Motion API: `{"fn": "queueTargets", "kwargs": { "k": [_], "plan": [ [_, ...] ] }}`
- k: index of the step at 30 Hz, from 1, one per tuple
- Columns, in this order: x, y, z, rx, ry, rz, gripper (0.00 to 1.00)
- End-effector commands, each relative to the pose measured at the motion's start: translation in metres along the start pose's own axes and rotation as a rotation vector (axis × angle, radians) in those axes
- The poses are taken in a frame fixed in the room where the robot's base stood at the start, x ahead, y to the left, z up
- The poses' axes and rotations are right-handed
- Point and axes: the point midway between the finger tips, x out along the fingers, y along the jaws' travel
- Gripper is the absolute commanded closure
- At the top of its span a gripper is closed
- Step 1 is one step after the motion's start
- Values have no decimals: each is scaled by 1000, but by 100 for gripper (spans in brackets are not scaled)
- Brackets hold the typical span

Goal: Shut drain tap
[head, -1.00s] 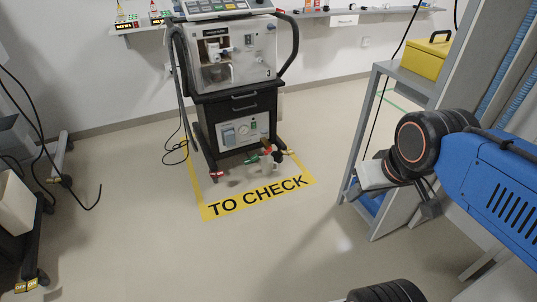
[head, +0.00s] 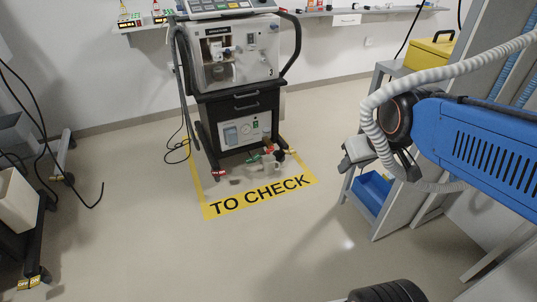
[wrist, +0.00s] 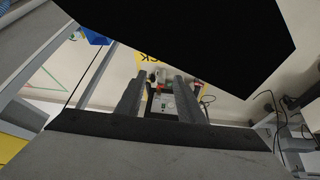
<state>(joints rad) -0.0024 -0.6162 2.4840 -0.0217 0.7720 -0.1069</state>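My gripper (head: 352,165) is in the air at right, well apart from the cart. In the wrist view my gripper's two dark fingers (wrist: 158,100) are spread with nothing held. The red and green fittings (wrist: 161,85) show far off between them.
A grey shelf rack (head: 378,225) with a blue bin (head: 371,190) and a yellow case (head: 428,58) stands close to my arm at right. Cables and a cart (head: 45,195) are at left. The floor between is clear.

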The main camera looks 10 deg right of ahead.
Motion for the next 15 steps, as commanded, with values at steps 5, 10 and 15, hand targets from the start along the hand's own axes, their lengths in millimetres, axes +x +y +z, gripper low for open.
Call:
{"fn": "queueTargets", "kwargs": {
  "k": [5,10,15],
  "plan": [
    [31,8,-56,-89,56,17,66],
    [62,15,-106,-175,114,34,66],
    [97,20,-153,-265,172,55,66]
  ]
}}
